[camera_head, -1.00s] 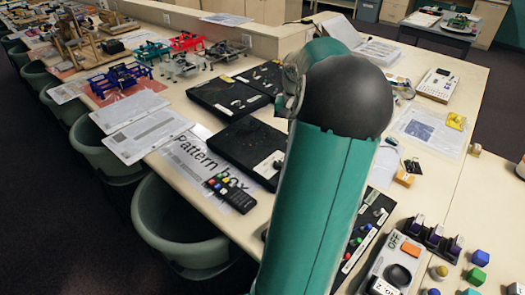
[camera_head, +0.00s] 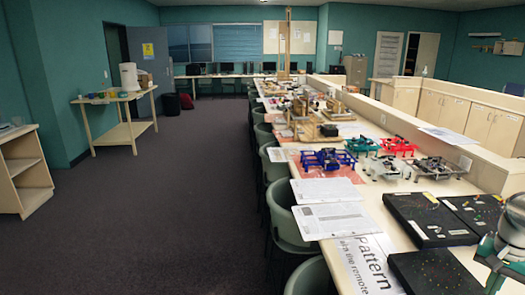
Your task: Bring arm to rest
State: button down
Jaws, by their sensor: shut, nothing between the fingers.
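Part of my teal arm (camera_head: 510,243) shows at the right edge of the view, over the near end of the long table. A bare metal joint piece shows on it. The rest of the arm is cut off by the frame. My gripper is not in view, so I cannot see where it is.
The long table (camera_head: 376,207) runs away on the right, with black boards (camera_head: 430,217), a "Pattern" sheet (camera_head: 366,265), papers and colored devices. Green tub chairs (camera_head: 290,224) line its left side. Dark carpet (camera_head: 180,205) is open at left. A small table (camera_head: 128,134) stands beyond.

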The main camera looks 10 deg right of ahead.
jog(key=w+a+r+n+h, duration=0.1)
jog(key=w+a+r+n, duration=0.15)
jog(key=a, duration=0.55)
jog(key=w+a+r+n+t, duration=0.1)
jog(key=w+a, duration=0.3)
jog(key=a, duration=0.3)
jog(key=w+a+r+n+h, duration=0.1)
jog(key=w+a+r+n, duration=0.15)
jog(key=a, duration=0.55)
jog(key=s+a+n+t+y, duration=0.1)
jog(key=s+a+n+t, duration=0.1)
jog(key=a, duration=1)
jog(key=s+a+n+t+y, duration=0.1)
jog(key=s+a+n, duration=0.3)
jog(key=a, duration=0.7)
jog(key=shift+s+a+f+n+t, duration=0.25)
jog(key=shift+a+n+t, duration=0.15)
jog(key=shift+n+t, duration=0.3)
